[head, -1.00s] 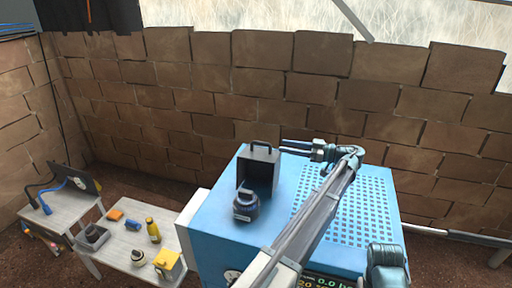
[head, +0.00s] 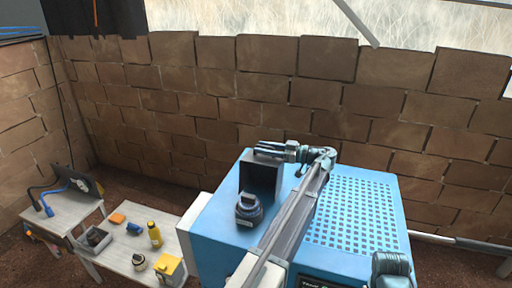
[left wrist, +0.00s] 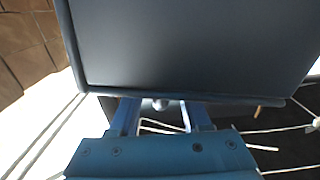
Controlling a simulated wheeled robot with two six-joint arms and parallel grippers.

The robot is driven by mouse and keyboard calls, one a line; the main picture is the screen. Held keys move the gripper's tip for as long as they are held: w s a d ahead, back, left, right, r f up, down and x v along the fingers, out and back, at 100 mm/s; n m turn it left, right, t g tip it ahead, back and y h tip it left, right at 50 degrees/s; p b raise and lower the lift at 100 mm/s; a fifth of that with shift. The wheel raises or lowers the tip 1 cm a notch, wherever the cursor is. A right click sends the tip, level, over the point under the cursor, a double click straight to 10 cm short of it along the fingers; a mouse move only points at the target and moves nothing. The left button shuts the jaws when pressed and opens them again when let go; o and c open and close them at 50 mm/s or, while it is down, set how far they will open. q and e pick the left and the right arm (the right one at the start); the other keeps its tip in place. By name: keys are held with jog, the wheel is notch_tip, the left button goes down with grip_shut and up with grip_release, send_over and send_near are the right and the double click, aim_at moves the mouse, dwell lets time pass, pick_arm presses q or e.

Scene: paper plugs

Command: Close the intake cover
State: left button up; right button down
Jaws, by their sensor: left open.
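The intake cover (head: 260,180) is a dark, boxy lid standing raised on top of the blue machine (head: 215,215). Its open side faces me, with a dark round intake neck (head: 248,212) just in front of it. My left gripper (head: 268,149) is at the top edge of the cover, fingers pointing left and hiding its handle. In the left wrist view a dark panel of the cover (left wrist: 190,45) fills the upper part, and the open fingers (left wrist: 162,115) lie at its lower edge. I cannot tell whether they touch it.
The machine's perforated top (head: 350,210) is to the right, partly crossed by my left arm. A low table (head: 118,255) at left holds a yellow bottle (head: 155,237), a grey bin (head: 96,239) and small parts. A brick wall (head: 215,110) stands behind.

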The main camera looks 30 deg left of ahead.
aim_at(256, 146)
pick_arm(q)
jog(key=shift+x, duration=1.6)
grip_shut()
